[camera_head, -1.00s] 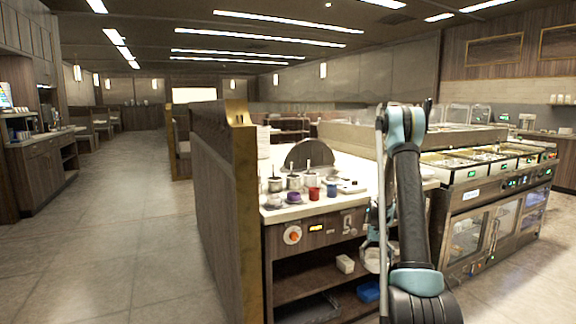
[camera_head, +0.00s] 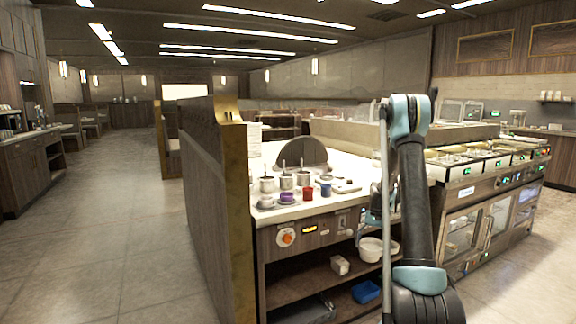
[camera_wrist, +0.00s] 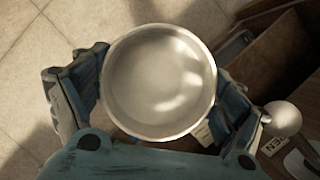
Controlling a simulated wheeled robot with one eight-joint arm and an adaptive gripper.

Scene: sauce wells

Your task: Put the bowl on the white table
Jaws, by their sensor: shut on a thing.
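The bowl (camera_wrist: 160,82) is round, pale and shiny. In the wrist view it sits between the two fingers of my gripper (camera_wrist: 160,100), which is shut on it, with its open side towards the camera. In the head view, a pale bowl (camera_head: 372,249) shows beside my arm, in front of the counter's open shelves; my gripper is mostly hidden behind my arm there. The white table (camera_head: 345,176) appears as a white-topped counter, above the bowl's height, left of my arm.
An oven unit (camera_head: 480,215) stands right. Open floor (camera_head: 120,230) lies left.

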